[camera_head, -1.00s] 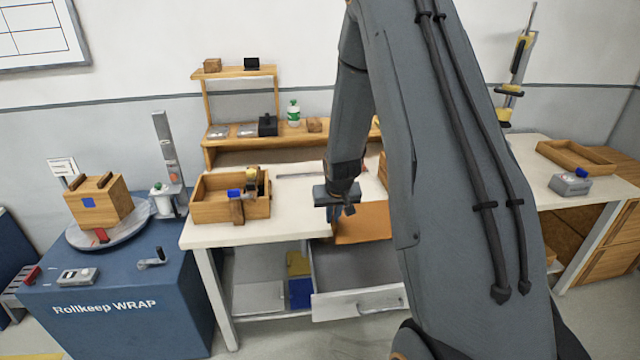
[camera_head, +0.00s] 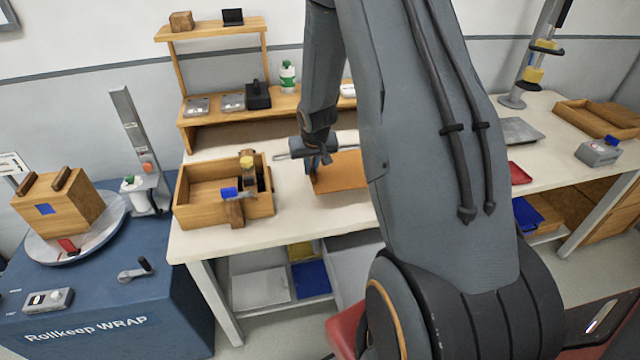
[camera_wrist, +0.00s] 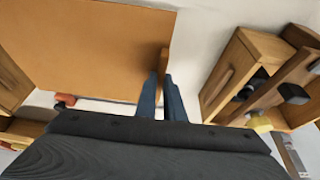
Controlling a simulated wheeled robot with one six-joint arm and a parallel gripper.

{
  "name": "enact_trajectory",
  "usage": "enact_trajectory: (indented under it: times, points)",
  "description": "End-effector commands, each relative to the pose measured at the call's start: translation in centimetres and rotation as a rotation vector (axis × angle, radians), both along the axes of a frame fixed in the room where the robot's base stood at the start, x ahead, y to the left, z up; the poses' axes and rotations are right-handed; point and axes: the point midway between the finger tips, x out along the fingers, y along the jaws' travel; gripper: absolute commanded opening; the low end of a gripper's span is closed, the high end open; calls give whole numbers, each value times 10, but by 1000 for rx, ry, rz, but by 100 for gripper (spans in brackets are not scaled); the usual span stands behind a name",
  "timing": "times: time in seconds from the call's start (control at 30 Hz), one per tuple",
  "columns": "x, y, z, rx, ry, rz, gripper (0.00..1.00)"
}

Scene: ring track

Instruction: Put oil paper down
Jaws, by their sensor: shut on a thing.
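The oil paper is an orange-brown flat sheet (camera_head: 341,172) at the middle of the white table in the head view. Part of it is hidden behind my arm. In the wrist view the sheet (camera_wrist: 95,45) fills the upper left. My gripper (camera_head: 318,163) is at the sheet's left edge, low over the table. In the wrist view my gripper (camera_wrist: 162,85) has its blue fingers closed together on the sheet's edge. I cannot tell whether the sheet rests flat on the table.
A wooden box with tools (camera_head: 200,220) stands just left of the sheet. A wooden shelf (camera_head: 215,122) with a green bottle (camera_head: 287,76) is behind. A blue wrapping machine (camera_head: 110,290) stands at the left. The white table's front part (camera_head: 300,228) is clear.

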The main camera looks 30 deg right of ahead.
Motion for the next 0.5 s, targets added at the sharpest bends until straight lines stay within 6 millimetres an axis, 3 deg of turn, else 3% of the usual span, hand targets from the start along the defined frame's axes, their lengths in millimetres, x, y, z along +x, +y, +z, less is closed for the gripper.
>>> enact_trajectory:
  times: [0.03, 0.2, 0.5]
  points:
    - [0, 1, -11, 2, 2, 3, 0]
    - [2, 0, -30, 2, -1, 1, 0]
    - [0, -1, -41, 2, -1, -2, 0]
